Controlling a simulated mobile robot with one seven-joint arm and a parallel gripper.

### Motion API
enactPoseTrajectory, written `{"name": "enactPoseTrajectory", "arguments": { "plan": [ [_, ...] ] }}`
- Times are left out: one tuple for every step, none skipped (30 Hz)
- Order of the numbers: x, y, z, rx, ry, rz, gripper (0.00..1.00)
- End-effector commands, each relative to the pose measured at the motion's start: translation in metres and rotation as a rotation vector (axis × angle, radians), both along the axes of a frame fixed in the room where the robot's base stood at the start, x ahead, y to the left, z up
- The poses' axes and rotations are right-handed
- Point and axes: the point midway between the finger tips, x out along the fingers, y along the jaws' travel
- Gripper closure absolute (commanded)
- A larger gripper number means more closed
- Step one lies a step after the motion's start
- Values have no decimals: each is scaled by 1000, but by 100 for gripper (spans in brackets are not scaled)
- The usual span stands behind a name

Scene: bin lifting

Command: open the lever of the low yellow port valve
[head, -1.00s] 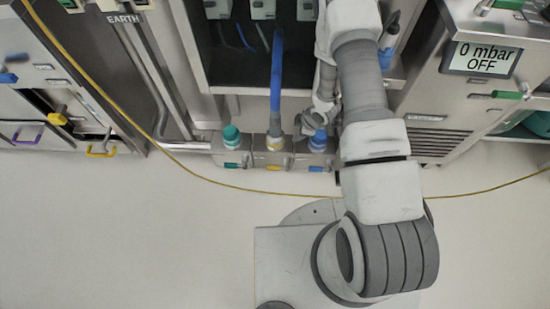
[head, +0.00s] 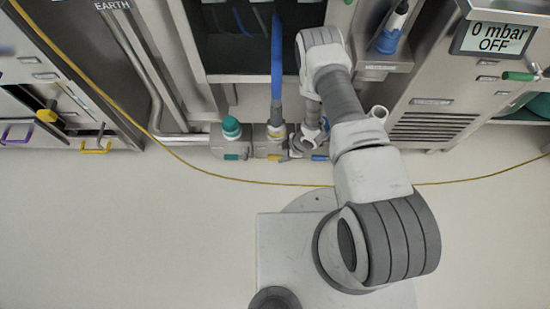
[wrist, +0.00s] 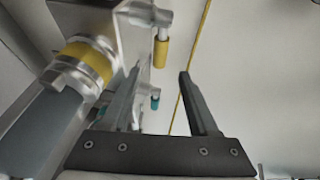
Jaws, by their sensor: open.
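The low yellow port valve (head: 268,145) is the middle of a row of three low valves. A blue hose (head: 277,75) enters its top. Its yellow lever (head: 274,157) shows on its front. In the wrist view, the yellow-banded coupling (wrist: 88,62) is at the upper left and the yellow lever (wrist: 160,50) is just beyond my fingertips. My gripper (wrist: 160,72) is open and empty, with the lever apart from both fingers. In the head view, my wrist hides most of the fingers, which are just right of the yellow valve.
The teal valve (head: 231,137) stands left of the yellow one; its teal lever (wrist: 154,103) shows between my fingers. The blue lever (head: 320,158) is to the right. A yellow cable (head: 190,165) runs along the floor.

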Motion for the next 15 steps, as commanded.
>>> {"name": "enactPoseTrajectory", "arguments": {
  "plan": [
    [2, 5, -16, 1, -1, 2, 39],
    [3, 8, -22, 1, 1, 1, 39],
    [4, 11, -30, 1, 1, 1, 39],
    [6, 13, -35, 1, 1, 1, 39],
    [7, 15, -39, 1, 0, 1, 39],
    [8, 18, -46, 1, 0, 0, 39],
    [9, 19, -50, 1, 0, 0, 39],
    [11, 21, -53, 1, 0, 0, 39],
    [11, 23, -58, 0, 0, 1, 39],
    [12, 24, -60, 0, 0, 1, 39],
    [13, 25, -63, 0, 0, 1, 39],
    [13, 27, -65, 0, 1, 1, 39],
    [13, 27, -67, 0, 1, 0, 39],
    [14, 28, -68, 0, 1, 0, 39],
    [14, 29, -69, 0, 0, 0, 39]
  ]
}}
